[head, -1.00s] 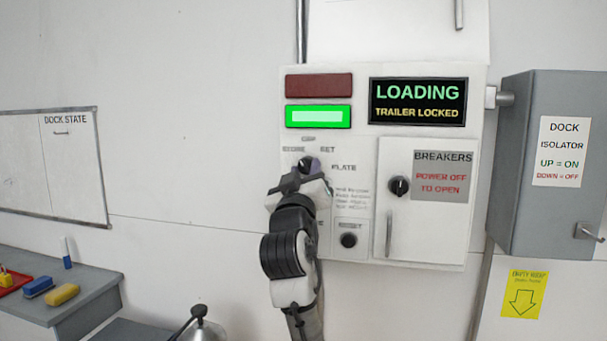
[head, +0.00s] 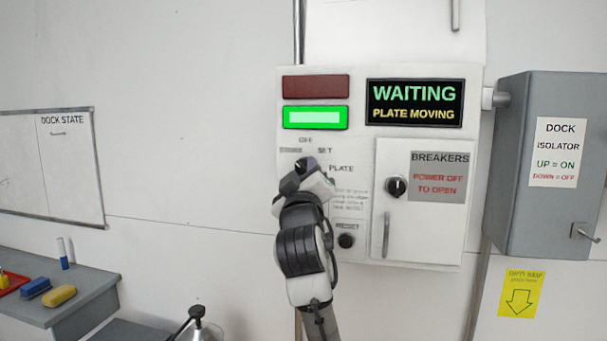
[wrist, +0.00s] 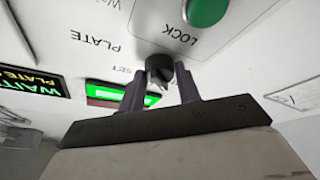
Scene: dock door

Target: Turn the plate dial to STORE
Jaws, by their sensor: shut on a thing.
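The plate dial (wrist: 158,70) is a small black knob on the white control panel. In the wrist view my gripper (wrist: 160,88) has its two fingers on either side of the knob, shut on it. In the head view my gripper (head: 312,172) is at the dial, and the wrist hides part of the dial and its markings. The labels OFF, SET and PLATE can be read around it; the label at its left is blurred. The display (head: 414,103) reads WAITING, PLATE MOVING. The dial's exact pointer direction is hard to tell.
A green LOCK button (wrist: 207,10) sits close to the dial. Right of the dial are a black reset button (head: 346,241) and the breaker door (head: 425,225) with its own knob. The grey dock isolator box (head: 545,210) stands farther right. A grey bench (head: 92,290) is at left.

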